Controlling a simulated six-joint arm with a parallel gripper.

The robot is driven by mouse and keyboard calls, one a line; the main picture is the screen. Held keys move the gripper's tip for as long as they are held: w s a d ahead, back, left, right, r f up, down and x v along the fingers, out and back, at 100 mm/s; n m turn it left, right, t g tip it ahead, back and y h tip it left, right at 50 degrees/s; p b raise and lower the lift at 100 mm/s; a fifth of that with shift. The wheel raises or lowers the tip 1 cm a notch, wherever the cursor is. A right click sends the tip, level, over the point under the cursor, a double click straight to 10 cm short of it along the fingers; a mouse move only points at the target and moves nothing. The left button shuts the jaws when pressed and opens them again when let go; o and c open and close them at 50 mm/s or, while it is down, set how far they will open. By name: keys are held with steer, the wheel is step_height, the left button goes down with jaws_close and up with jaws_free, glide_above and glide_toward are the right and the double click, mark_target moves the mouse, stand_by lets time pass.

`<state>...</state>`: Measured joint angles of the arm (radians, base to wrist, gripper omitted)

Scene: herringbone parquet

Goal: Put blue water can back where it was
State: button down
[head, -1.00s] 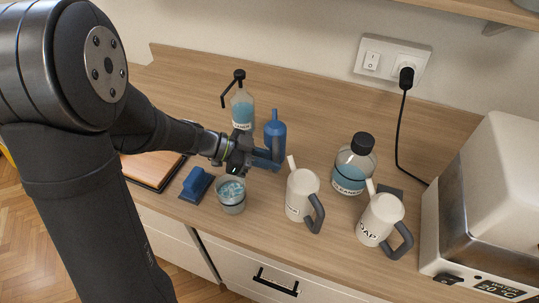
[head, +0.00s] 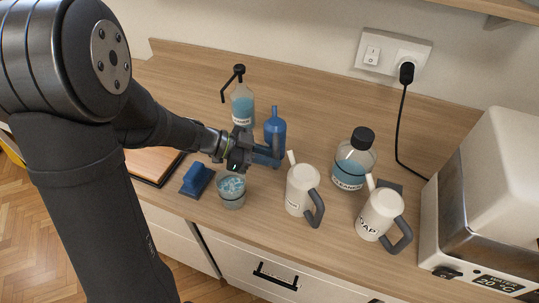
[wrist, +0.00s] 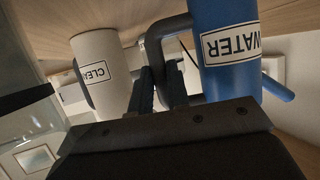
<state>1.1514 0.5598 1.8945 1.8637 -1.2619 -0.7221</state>
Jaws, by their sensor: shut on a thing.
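The blue water can (head: 276,127) is upright on or just above the wooden counter, right of the pump bottle; I cannot tell whether its base touches. Its "WATER" label shows upside down in the wrist view (wrist: 229,45). My gripper (head: 256,154) reaches in from the left and is shut on the can's dark handle. The handle and finger parts show close together in the wrist view.
Right of the can stand a white can (head: 301,190), a cleaner bottle (head: 352,166) and a white soap can (head: 378,213). A glass with bluish contents (head: 231,191) and a blue scrubber (head: 195,180) are in front. A pump bottle (head: 242,106) stands behind. Counter behind the cans is clear.

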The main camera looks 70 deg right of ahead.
steer(key=shift+a+f, duration=0.1)
steer(key=shift+f, duration=0.35)
steer(key=c, duration=1.3)
jaws_free()
steer(key=shift+f, duration=0.1)
steer(key=shift+a, duration=0.1)
steer(key=v, duration=0.8)
steer(key=shift+d+r, duration=0.25)
steer(key=shift+r, duration=0.1)
steer(key=shift+s, duration=0.1)
steer(key=x, duration=0.7)
steer(key=shift+s+f, duration=0.25)
steer(key=shift+f, duration=0.05)
steer(key=shift+d+r, duration=0.15)
steer(key=shift+r, duration=0.1)
